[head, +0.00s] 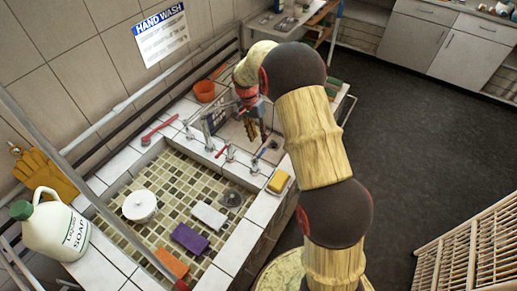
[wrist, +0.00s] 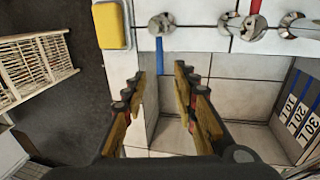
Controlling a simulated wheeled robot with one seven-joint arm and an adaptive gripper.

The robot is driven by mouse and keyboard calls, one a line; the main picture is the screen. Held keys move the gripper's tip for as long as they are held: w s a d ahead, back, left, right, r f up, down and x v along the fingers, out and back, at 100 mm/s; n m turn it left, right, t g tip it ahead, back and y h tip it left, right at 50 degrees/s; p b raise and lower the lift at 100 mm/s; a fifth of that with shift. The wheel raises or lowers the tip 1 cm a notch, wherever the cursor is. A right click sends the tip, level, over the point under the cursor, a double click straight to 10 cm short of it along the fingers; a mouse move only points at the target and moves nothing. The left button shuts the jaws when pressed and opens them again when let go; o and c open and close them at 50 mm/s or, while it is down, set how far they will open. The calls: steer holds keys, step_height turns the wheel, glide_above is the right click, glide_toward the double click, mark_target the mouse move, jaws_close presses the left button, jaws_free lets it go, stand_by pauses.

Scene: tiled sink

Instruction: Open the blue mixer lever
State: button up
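The blue mixer lever (wrist: 160,58) shows in the wrist view as a flat blue bar hanging from a round metal mount (wrist: 162,24) on the white tiled ledge. In the head view the blue lever (head: 262,153) is small, on the ledge between the basins, just below my gripper (head: 257,134). In the wrist view my gripper (wrist: 160,84) is open, with dark and wooden-looking fingers. The lever's free end lies in line with the gap between the fingertips. The fingers appear apart from it, and nothing is held.
A red lever (wrist: 254,8) and metal fittings sit right of the blue lever in the wrist view. A yellow sponge (wrist: 111,25) lies on its left. The tiled basin (head: 155,180) holds a white pot, sponges and a drain. A soap jug (head: 52,228) stands far left.

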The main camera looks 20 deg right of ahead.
mark_target(262, 152)
steer(key=shift+s+d+f+b, duration=0.15)
steer(key=shift+s+f, duration=0.05)
steer(key=shift+f, duration=1.05)
steer(key=shift+s+d+f+b, duration=0.1)
steer(key=shift+s+f, duration=0.15)
steer(key=shift+f, duration=1)
steer(key=shift+s+d+f+b, duration=0.15)
steer(key=shift+s+f, duration=0.05)
steer(key=shift+f, duration=1.05)
steer(key=shift+c, duration=1.4)
steer(key=c, duration=0.4)
jaws_close()
